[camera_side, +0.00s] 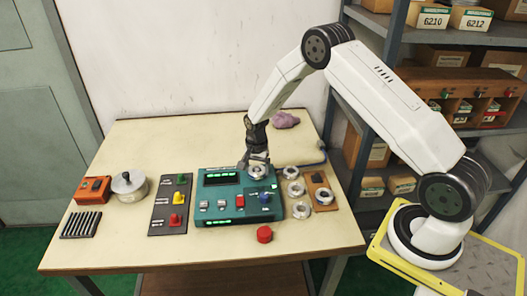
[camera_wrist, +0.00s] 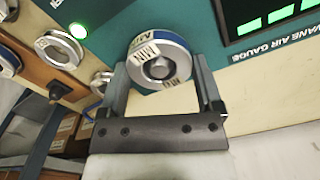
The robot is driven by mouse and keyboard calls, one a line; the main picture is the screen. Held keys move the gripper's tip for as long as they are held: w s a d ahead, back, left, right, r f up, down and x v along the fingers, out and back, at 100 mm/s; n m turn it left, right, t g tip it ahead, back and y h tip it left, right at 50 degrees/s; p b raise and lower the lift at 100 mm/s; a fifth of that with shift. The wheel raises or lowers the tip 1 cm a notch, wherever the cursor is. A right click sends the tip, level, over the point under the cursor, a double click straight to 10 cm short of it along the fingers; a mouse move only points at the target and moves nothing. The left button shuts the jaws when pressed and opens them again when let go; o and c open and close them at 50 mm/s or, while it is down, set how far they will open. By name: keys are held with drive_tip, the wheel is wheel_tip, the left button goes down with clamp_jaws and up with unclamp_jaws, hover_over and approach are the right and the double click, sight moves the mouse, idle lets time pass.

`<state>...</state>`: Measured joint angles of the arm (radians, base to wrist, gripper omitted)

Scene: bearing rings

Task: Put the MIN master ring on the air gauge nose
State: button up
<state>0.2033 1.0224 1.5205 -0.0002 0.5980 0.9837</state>
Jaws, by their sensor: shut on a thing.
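My gripper (camera_side: 256,164) is shut on the MIN master ring (camera_side: 259,172) above the back right part of the teal air gauge (camera_side: 213,222). In the wrist view the ring (camera_wrist: 141,46) is steel with a blue band and white MIN labels. It sits between the two fingers of my gripper (camera_wrist: 160,85). A grey rounded tip, seemingly the air gauge nose (camera_wrist: 160,68), shows inside its bore. I cannot tell how far the ring is over the nose. The side view hides the nose behind the ring and gripper.
Several loose rings (camera_side: 299,211) lie right of the gauge, near a brown board (camera_side: 316,180). A red knob (camera_side: 264,234) stands in front. A dark panel with colored knobs (camera_side: 160,221) lies left.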

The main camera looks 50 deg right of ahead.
idle(0.4)
drive_tip(key=o, duration=1.3)
drive_tip(key=shift+r, duration=0.1)
drive_tip(key=shift+r, duration=3.65)
drive_tip(key=shift+s+a+r+n, duration=0.3)
drive_tip(key=shift+s+r, duration=0.05)
drive_tip(key=shift+r, duration=0.1)
drive_tip(key=s+a+r+n+t, duration=0.1)
drive_tip(key=s+a+r+n, duration=0.2)
drive_tip(key=s, duration=0.3)
drive_tip(key=s+a+r+n, duration=0.3)
drive_tip(key=s+n, duration=0.2)
drive_tip(key=s, duration=0.2)
drive_tip(key=s+a+r+n+t, duration=0.1)
drive_tip(key=s+a+r+n, duration=0.2)
drive_tip(key=s+n, duration=0.2)
drive_tip(key=shift+s+a+r+t, duration=0.15)
drive_tip(key=shift+s+a+t, duration=0.15)
drive_tip(key=shift+s, duration=0.9)
